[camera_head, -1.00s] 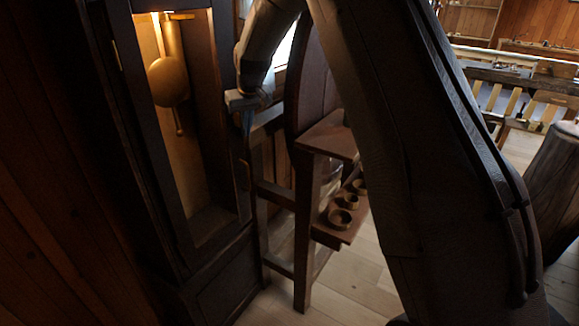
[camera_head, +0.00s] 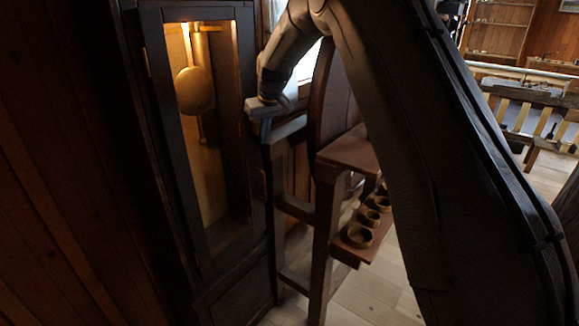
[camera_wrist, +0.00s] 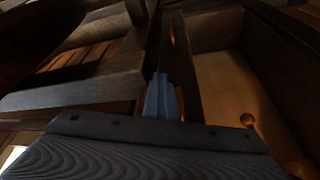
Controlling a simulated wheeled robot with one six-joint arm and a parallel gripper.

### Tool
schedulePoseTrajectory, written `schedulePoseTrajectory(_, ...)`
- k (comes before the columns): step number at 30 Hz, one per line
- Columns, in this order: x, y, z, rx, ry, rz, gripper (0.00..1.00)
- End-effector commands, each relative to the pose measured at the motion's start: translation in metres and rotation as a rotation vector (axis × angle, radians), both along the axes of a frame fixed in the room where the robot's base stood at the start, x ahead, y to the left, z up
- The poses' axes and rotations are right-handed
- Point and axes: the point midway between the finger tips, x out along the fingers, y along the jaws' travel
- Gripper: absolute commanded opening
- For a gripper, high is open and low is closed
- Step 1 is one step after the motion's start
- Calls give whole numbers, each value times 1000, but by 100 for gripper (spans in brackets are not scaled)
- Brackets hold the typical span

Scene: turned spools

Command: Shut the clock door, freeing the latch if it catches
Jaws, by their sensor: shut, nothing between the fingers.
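The tall dark clock case (camera_head: 219,305) stands at left in the head view, its lit inside showing a round brass pendulum bob (camera_head: 194,90). The dark door frame (camera_head: 247,70) borders the opening; I cannot tell whether the door is fully shut or ajar. The latch is not clearly seen. My gripper (camera_head: 265,128) is just right of the door frame's edge, its blue fingers pointing down. In the wrist view my gripper (camera_wrist: 161,95) is shut and empty, its tips close to a dark upright edge (camera_wrist: 184,60); contact is unclear. The lit case inside (camera_wrist: 235,85) lies right of it.
A wooden stand (camera_head: 322,230) with a shelf of several small brass cups (camera_head: 359,236) is close to the right of the clock and under my arm. Pale floor (camera_head: 372,290) shows beyond it. A slatted bench (camera_head: 535,110) stands at far right.

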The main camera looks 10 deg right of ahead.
Motion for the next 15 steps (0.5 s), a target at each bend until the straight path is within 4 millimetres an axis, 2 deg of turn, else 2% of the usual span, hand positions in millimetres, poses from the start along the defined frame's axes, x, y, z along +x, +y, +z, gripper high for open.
schedulePoseTrajectory(2,0,3,6,8,-15,3,0)
schedulePoseTrajectory(8,-21,-23,6,3,-5,4,0)
schedulePoseTrajectory(15,-34,-42,50,0,-6,0,0)
